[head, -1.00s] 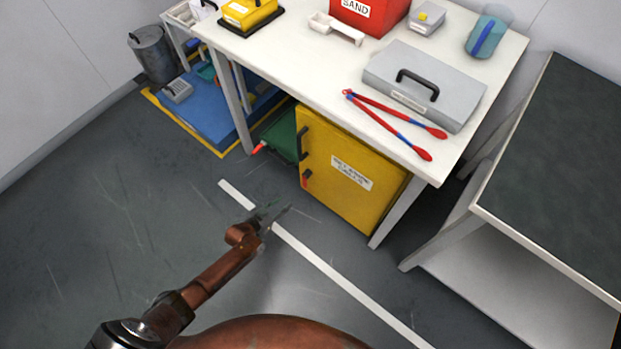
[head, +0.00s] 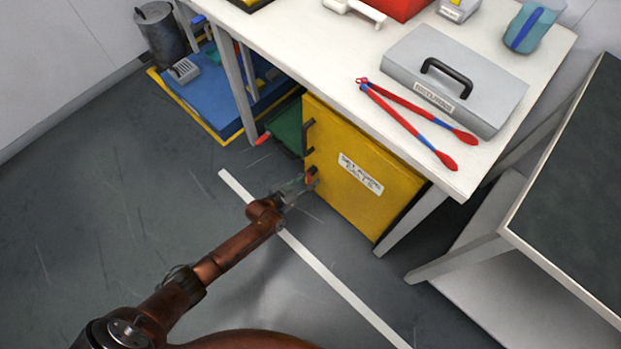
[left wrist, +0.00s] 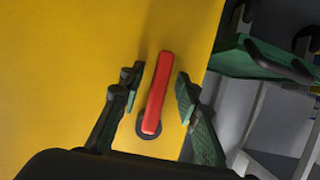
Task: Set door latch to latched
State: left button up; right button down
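The yellow cabinet (head: 365,200) stands under the white table, its door closed as far as I can tell. The door latch (head: 310,176) is a red lever low near the door's left edge. In the left wrist view the latch (left wrist: 158,95) stands nearly upright on a dark round base, leaning slightly right at its top. My left gripper (head: 305,182) is at the latch in the head view. In the left wrist view the left gripper (left wrist: 160,90) is open, one finger on each side of the latch, with gaps visible. My right gripper is not in view.
A green tray (head: 287,130) lies left of the cabinet. The white table (head: 300,65) overhangs above, with its leg (head: 408,222) to the right. Floor in front is clear.

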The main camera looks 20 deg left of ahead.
pick_arm(q)
jog(key=shift+w, duration=0.1)
grip_shut()
dwell(0.4)
dwell(0.3)
